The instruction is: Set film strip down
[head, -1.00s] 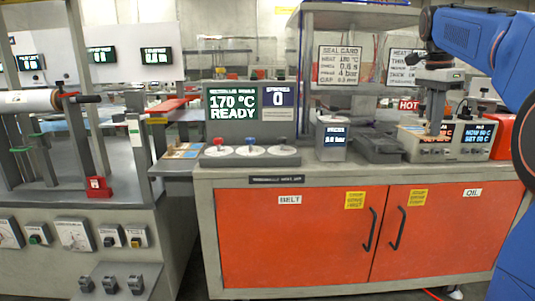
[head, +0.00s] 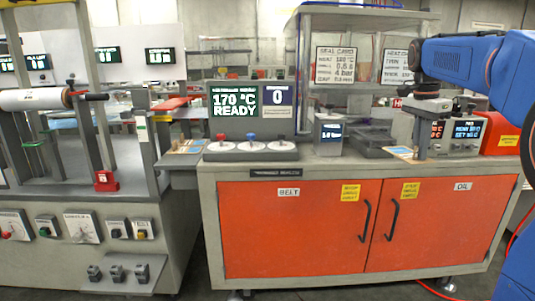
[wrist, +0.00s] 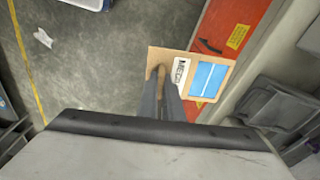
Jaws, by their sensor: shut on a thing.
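My gripper (wrist: 168,78) is shut on the edge of a tan card (wrist: 222,63) in the wrist view. The card carries a blue film strip (wrist: 207,79) and a white label whose text is only partly readable. In that view the card overlaps grey floor and a red cabinet front. In the head view my gripper (head: 420,155) points down near the counter's front edge at the right, with the tan-and-blue card (head: 401,152) beside its fingertips. I cannot tell how high it is above the counter.
A counter (head: 330,170) with red doors carries a white three-dial panel (head: 251,149), a small display box (head: 328,134) and a dark tray (head: 372,142). A side shelf (head: 173,162) at left holds another tan-and-blue card (head: 186,147). A red box (head: 501,140) stands at right.

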